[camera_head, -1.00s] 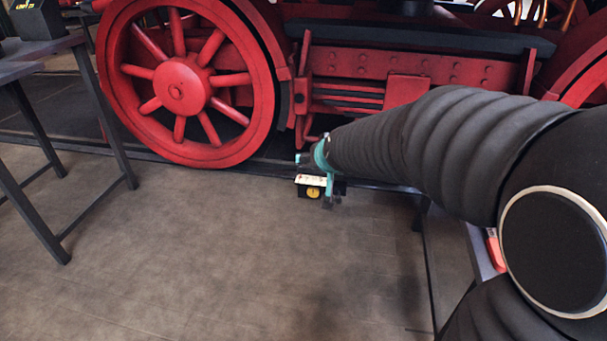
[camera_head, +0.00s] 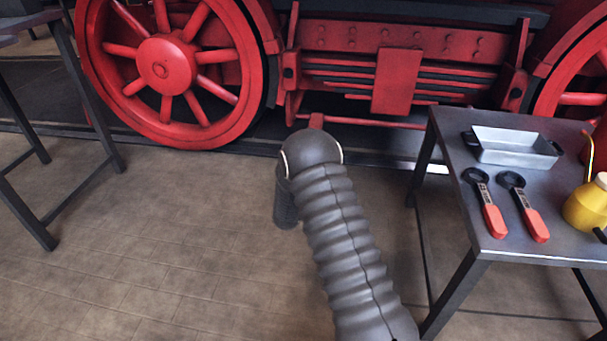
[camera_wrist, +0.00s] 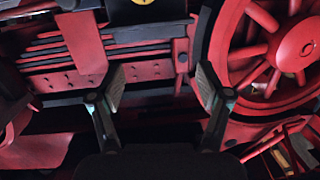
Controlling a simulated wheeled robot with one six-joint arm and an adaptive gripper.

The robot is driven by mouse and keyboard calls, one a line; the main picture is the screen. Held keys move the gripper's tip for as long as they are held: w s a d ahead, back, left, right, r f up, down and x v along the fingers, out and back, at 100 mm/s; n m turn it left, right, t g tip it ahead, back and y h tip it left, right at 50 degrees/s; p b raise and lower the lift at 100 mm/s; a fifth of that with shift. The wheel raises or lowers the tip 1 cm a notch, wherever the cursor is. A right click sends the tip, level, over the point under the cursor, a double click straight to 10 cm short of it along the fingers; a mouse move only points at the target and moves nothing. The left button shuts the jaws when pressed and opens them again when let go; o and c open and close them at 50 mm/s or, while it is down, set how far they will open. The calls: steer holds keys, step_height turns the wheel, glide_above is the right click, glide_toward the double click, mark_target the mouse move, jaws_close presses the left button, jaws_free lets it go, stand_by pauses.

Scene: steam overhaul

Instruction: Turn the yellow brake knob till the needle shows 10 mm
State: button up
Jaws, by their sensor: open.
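The yellow brake knob (camera_wrist: 143,1) shows only as a sliver at the top edge of the wrist view, on a dark box (camera_wrist: 125,12). The scale and needle are out of view there. In the head view my arm hides the box and knob. My gripper (camera_wrist: 161,88) is open and empty in the wrist view, its two fingers wide apart. The knob appears above the fingers in that picture, apart from them. My gripper does not show in the head view.
A red locomotive wheel (camera_head: 165,65) and red frame (camera_head: 398,80) stand behind my arm. A table (camera_head: 455,150) at right bears a metal tray (camera_head: 515,148), two red-handled tools (camera_head: 490,215) (camera_head: 530,218) and a yellow can (camera_head: 588,205). Another table (camera_head: 85,90) stands left. Floor between is clear.

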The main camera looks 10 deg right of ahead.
step_height(320, 180, down, 8)
steer(key=s+t+h, duration=0.1)
steer(key=h, duration=0.1)
steer(key=b+x, duration=0.2)
steer(key=x, duration=1.1)
steer(key=shift+w+d, duration=0.15)
steer(key=shift+d, duration=0.1)
steer(key=shift+f, duration=0.1)
steer(key=c, duration=1.1)
